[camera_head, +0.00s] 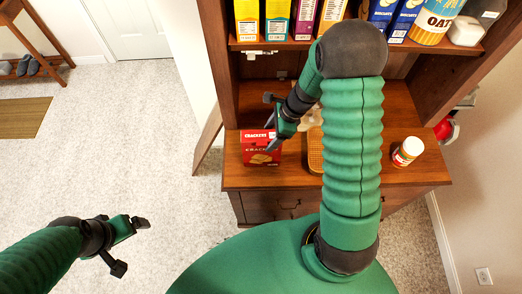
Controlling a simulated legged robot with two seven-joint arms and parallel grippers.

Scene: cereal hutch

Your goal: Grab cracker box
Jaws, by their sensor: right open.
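The red cracker box (260,150) stands on the wooden hutch counter (237,178) near its left end, its printed front facing me. My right gripper (268,122) is open, just above and at the right side of the box; one dark finger reaches down in front of the box's upper right part. I cannot tell if it touches the box. My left gripper (130,243) is low at the lower left, away from the hutch and over the pale floor, with its fingers spread and nothing between them.
A tan woven board or tray (315,155) and a white-capped jar (407,152) are on the counter, partly beside my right arm. A shelf (262,44) above holds several boxes and an oat canister (437,20). Open floor lies left of the hutch.

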